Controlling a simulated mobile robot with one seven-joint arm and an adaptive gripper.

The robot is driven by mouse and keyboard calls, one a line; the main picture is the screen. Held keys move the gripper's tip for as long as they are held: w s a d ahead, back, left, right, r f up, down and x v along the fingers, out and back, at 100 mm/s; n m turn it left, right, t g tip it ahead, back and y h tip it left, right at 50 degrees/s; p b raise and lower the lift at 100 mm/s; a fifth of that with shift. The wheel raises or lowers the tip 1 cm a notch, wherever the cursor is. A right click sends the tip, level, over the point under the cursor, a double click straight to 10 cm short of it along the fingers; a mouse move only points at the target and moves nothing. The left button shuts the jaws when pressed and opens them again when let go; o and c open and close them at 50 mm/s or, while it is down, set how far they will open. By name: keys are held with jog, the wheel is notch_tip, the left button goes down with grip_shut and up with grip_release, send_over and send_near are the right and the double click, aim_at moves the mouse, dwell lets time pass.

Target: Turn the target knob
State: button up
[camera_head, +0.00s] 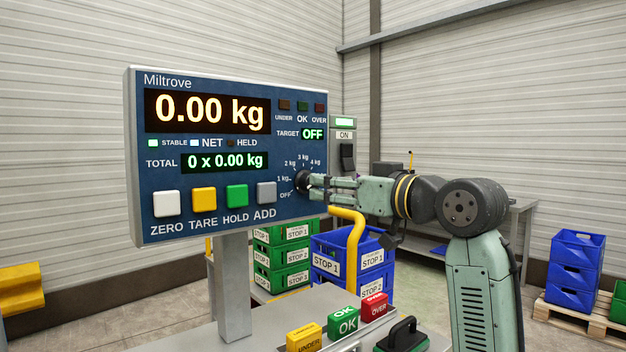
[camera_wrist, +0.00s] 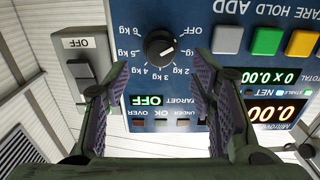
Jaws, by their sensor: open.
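The target knob (camera_head: 301,181) is a small black dial at the right of the blue scale panel. It also shows in the wrist view (camera_wrist: 160,47), upside down, ringed by labels from OFF to 6 kg. A pale mark shows on its face, too small to read surely. The TARGET display (camera_head: 312,134) reads OFF. My gripper (camera_head: 318,187) is in front of the knob. In the wrist view my gripper (camera_wrist: 162,66) is open, one finger on each side, with the knob between and just beyond the fingertips. I cannot tell whether they touch it.
Coloured push buttons (camera_head: 212,198) line the panel's lower part. A switch box (camera_head: 345,145) marked ON is right of the panel. A yellow rail (camera_head: 352,240) curves below my gripper. Blue crates (camera_head: 330,255) and green crates (camera_head: 280,258) stand behind.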

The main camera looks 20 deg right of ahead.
aim_at(302, 185)
jog(key=p+x, duration=0.1)
jog(key=x, duration=0.5)
jog(key=shift+c, duration=0.2)
jog(key=c, duration=1.1)
